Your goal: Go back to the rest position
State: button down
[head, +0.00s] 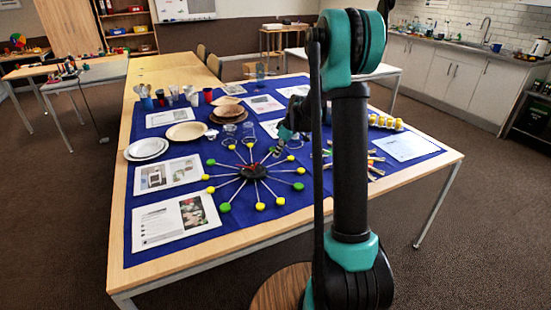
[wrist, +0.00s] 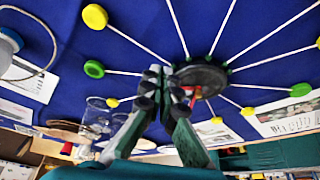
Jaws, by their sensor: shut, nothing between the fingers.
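My gripper (head: 272,155) hangs over the blue cloth in the head view, beside and above the black hub (head: 253,172) of a spoked wheel. In the wrist view the two fingers of my gripper (wrist: 162,74) are together at the tips, with nothing held. The hub (wrist: 212,78) shows just right of the fingertips, with white rods ending in green and yellow knobs. A small red and teal piece (wrist: 190,93) shows at the hub, partly hidden by the fingers. I cannot tell whether the gripper touches the hub.
Glass jars (head: 229,136), plates (head: 146,148), wooden bowls (head: 228,112) and printed sheets (head: 175,221) lie on the blue-covered table. Small tools (head: 374,165) and yellow-topped items (head: 385,122) are to the right, partly behind my arm. Clear floor (head: 470,240) lies right of the table.

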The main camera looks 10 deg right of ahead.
jog(key=v, duration=0.6)
jog(key=s+d+f+m+h, duration=0.1)
jog(key=s+f+m, duration=0.1)
jog(key=s, duration=0.9)
jog(key=s+d+f+m+t+h, duration=0.1)
jog(key=s+m, duration=0.3)
jog(key=s, duration=0.8)
jog(key=s+d+f+m+h, duration=0.1)
jog(key=s+m, duration=0.3)
jog(key=s, duration=0.8)
jog(key=shift+d+f, duration=0.35)
jog(key=shift+f, duration=0.45)
